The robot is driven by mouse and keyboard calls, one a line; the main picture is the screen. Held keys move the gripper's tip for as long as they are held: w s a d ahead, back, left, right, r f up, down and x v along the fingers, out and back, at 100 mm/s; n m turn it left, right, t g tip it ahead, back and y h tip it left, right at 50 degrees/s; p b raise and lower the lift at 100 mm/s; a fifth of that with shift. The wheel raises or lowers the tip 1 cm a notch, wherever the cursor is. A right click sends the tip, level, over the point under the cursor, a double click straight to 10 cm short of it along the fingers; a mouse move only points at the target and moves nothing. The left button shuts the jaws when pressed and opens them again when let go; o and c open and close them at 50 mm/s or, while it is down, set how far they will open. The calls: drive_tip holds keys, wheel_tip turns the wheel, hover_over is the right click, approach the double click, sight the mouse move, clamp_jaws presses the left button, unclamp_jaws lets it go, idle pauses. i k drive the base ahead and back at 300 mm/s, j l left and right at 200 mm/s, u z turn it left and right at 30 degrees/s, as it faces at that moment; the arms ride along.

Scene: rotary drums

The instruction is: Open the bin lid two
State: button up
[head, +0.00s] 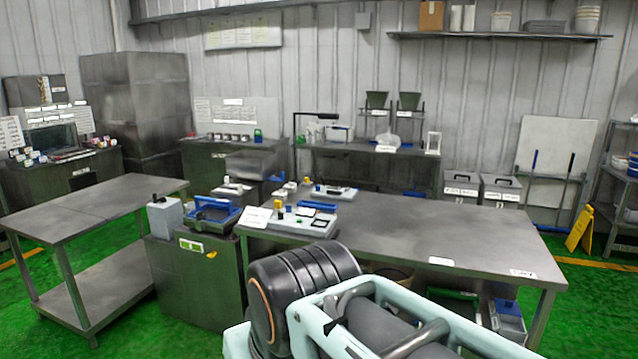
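Two grey lidded bins stand side by side on the floor against the back wall, right of centre in the head view: a left bin (461,186) and a right bin (500,190). Both lids look shut, and each bin has white labels on its front. The label text is too small to read, so I cannot tell for sure which is bin two. The lower parts of the bins are hidden behind the long metal table. My arm fills the bottom centre foreground, far from the bins. My gripper's fingers do not show.
The long metal table (430,225) lies between me and the bins, with trays and small items at its left end. A yellow floor sign (579,229) and a shelf rack (622,190) stand at right. Green floor (590,310) is clear at the lower right.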

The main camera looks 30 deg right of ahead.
sight(469, 177)
drive_tip(key=l+z, duration=0.2)
drive_tip(key=z, duration=0.25)
drive_tip(key=l+z, duration=0.2)
drive_tip(key=z, duration=0.25)
drive_tip(key=i+l+z, duration=0.2)
drive_tip(key=l, duration=0.15)
drive_tip(key=i+l+z, duration=0.2)
drive_tip(key=l, duration=0.2)
drive_tip(key=i+l+z, duration=0.15)
drive_tip(key=l+z, duration=0.25)
drive_tip(key=i+l+z, duration=0.2)
drive_tip(key=l+z, duration=0.2)
drive_tip(key=i+l+z, duration=0.2)
drive_tip(key=z, duration=0.2)
drive_tip(key=i+l+z, duration=0.15)
drive_tip(key=i+z, duration=0.25)
drive_tip(key=i+l+z, duration=0.25)
drive_tip(key=i, duration=0.25)
drive_tip(key=i+z, duration=0.25)
drive_tip(key=i, duration=0.2)
drive_tip(key=i+u, duration=0.25)
drive_tip(key=i, duration=0.3)
drive_tip(key=i+l+u, duration=0.1)
drive_tip(key=i+u, duration=0.15)
drive_tip(key=i, duration=0.3)
drive_tip(key=i+u, duration=1.1)
drive_tip(key=i, duration=0.35)
drive_tip(key=i+l+u, duration=0.1)
drive_tip(key=i+u, duration=0.15)
drive_tip(key=i, duration=0.35)
